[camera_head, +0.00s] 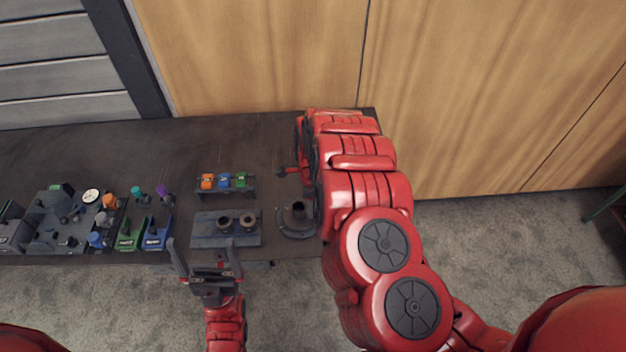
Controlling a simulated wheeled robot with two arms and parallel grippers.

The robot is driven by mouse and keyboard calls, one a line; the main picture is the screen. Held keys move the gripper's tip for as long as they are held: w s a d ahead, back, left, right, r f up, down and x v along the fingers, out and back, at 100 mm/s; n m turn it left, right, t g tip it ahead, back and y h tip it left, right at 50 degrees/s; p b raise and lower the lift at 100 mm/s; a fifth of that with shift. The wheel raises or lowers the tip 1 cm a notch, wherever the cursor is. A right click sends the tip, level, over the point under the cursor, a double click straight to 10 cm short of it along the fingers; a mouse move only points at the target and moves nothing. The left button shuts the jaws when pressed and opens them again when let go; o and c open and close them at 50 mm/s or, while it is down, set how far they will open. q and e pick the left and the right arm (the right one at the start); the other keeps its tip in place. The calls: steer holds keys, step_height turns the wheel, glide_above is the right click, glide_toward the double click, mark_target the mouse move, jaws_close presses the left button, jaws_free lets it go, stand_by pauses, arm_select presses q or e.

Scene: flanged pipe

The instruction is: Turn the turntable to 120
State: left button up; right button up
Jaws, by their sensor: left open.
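A dark round base with a short upright pipe piece (298,217) stands near the table's front edge. It looks like the turntable, and its right side is covered by my right arm. No angle marks can be read on it. My left gripper (204,246) is open and empty, in front of the table's front edge, to the left of and apart from the round base. My right arm reaches over the table's right end, and its gripper is hidden behind the arm.
A grey plate (203,241) holds two dark rings. Behind it a rack (226,194) carries orange, blue and green blocks. Green (131,235) and blue (157,234) bins and several small parts stand on the left. The dark table (150,153) is clear at the back.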

step_height(320, 180, up, 13)
steer(key=p, duration=0.6)
steer(key=shift+f+p, duration=0.2)
steer(key=shift+p, duration=0.15)
steer(key=shift+s, duration=0.1)
